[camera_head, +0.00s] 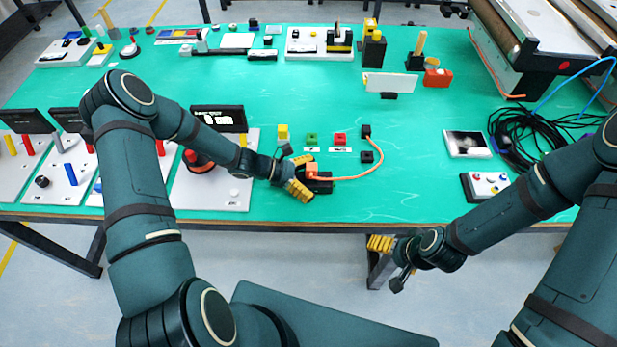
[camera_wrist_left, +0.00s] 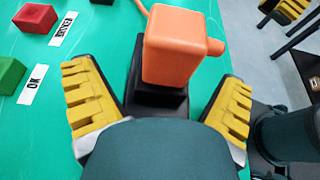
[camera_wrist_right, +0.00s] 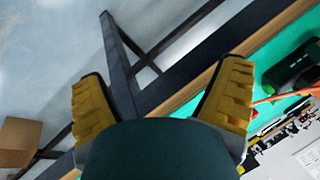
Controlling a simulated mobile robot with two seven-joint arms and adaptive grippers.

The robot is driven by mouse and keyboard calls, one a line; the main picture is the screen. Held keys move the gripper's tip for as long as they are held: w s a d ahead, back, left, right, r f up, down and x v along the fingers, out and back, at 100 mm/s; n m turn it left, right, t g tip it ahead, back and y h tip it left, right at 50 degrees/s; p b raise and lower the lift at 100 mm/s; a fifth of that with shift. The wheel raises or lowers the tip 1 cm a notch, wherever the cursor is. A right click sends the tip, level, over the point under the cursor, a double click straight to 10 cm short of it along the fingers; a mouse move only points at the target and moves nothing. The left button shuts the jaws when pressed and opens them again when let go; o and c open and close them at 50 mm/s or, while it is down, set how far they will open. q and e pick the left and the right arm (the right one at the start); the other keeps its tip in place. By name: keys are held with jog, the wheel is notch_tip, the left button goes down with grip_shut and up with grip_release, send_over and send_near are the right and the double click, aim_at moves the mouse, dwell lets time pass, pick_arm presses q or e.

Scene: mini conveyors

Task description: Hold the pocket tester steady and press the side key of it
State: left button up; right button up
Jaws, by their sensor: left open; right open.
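The pocket tester (camera_head: 313,171) is an orange box on a black base, near the table's front edge, with an orange cable. In the left wrist view the tester (camera_wrist_left: 180,50) stands between my left fingers, with an orange round knob, seemingly the side key (camera_wrist_left: 215,47), on its right side. My left gripper (camera_head: 299,188) is open; its yellow fingers (camera_wrist_left: 158,88) lie on either side of the black base, and gaps show between them and the tester. My right gripper (camera_head: 381,244) is open and empty, beyond the table's front edge; its wrist view (camera_wrist_right: 163,75) shows floor and table edge between the fingers.
A green block (camera_head: 312,139) and a red block (camera_head: 340,139) with labels stand behind the tester. The cable ends at a black block (camera_head: 366,132); another black block (camera_head: 367,157) is nearby. A panel with a red button (camera_head: 191,156) is left.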

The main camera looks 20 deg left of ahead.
pick_arm(q)
jog(key=c, duration=1.4)
pick_arm(e)
grip_shut()
pick_arm(q)
jog(key=shift+s+f, duration=0.15)
